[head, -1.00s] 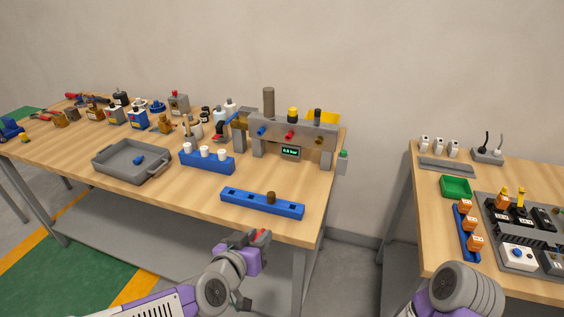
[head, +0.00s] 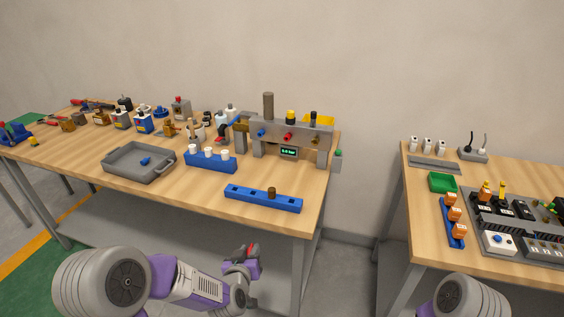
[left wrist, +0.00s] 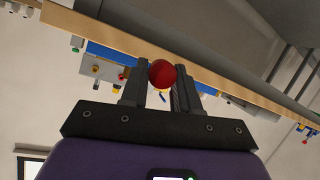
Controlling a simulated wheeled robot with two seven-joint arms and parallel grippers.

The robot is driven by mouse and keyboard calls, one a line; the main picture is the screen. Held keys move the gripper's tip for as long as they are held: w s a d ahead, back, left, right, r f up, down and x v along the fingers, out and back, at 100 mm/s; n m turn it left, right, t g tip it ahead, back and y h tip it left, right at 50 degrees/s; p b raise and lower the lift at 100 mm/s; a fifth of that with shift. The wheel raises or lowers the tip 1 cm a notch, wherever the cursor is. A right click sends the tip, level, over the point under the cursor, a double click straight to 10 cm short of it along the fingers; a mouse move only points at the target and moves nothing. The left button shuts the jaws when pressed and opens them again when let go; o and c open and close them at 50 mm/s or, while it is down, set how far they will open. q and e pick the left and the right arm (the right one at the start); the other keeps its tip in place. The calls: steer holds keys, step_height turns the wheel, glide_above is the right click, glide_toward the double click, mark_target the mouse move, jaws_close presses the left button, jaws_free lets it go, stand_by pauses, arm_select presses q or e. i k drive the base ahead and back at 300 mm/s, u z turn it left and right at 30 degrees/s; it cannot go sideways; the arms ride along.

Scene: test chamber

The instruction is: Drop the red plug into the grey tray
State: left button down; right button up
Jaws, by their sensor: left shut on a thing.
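The red plug (left wrist: 162,74) is between the two fingers of my left gripper (left wrist: 160,84); its round red end faces the left wrist camera. In the head view my left gripper (head: 248,250) is low, in front of the bench's front edge and below its top, with a little of the red plug (head: 250,247) showing. My right gripper is out of view; only part of that arm shows.
A blue socket rail (head: 262,200) lies near the bench's front right edge. A blue block with white-topped pieces (head: 211,162) stands right of the tray. A grey valve stand (head: 288,135) is behind. Bare wood lies between tray and rail. A second table is at right.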

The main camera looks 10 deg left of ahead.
mark_target(130, 168)
steer(key=z, duration=2.65)
steer(key=k, duration=2.5)
steer(key=u, duration=2.35)
steer(key=i, duration=0.5)
steer(key=u, duration=0.05)
